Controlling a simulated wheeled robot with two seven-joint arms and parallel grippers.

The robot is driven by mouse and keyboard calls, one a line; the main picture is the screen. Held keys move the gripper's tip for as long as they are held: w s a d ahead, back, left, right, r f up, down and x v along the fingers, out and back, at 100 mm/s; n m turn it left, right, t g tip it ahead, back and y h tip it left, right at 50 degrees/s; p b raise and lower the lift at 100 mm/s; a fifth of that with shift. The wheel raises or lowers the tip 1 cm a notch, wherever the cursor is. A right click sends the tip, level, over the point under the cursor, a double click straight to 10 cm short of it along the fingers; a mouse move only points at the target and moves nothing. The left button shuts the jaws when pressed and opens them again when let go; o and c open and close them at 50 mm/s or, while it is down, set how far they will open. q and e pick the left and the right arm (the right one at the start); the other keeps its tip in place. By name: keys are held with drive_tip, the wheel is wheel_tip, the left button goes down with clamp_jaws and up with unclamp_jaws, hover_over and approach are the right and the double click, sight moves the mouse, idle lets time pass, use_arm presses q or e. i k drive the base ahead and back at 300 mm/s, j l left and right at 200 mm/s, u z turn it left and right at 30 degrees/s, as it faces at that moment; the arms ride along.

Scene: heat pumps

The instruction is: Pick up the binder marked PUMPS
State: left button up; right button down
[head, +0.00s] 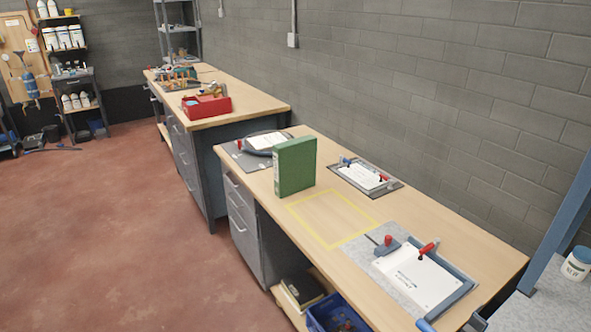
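A green binder (296,167) stands upright on the near wooden workbench (405,211), just beyond a yellow taped outline. No PUMPS marking can be read on it from here. Dark and greenish flat items (302,288), perhaps binders or books, lie on the shelf under the bench; no marking on them is readable. Neither of my grippers can be made out in the head view.
The yellow outline (332,217) encloses bare benchtop. Around it are a clipboard (365,178), a round dark tray with papers (265,143) and a grey mat (366,252) bearing a white document. A blue crate (336,315) sits below. Red floor at left is clear.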

sight(294, 161)
drive_tip(key=z, duration=0.8)
drive_tip(key=i+j+z, duration=0.1)
drive_tip(key=j+z, duration=0.3)
drive_tip(key=i+j+z, duration=0.1)
drive_tip(key=j+z, duration=0.75)
drive_tip(key=j, duration=0.45)
drive_tip(key=k+j+z, duration=0.1)
drive_tip(key=j, duration=0.45)
drive_tip(key=k+j+z, duration=0.1)
drive_tip(key=j, duration=0.45)
drive_tip(key=k+j+z, duration=0.1)
drive_tip(key=j, duration=0.4)
drive_tip(key=k+j, duration=0.1)
drive_tip(key=j, duration=0.45)
drive_tip(key=k+j, duration=0.1)
drive_tip(key=j, duration=0.45)
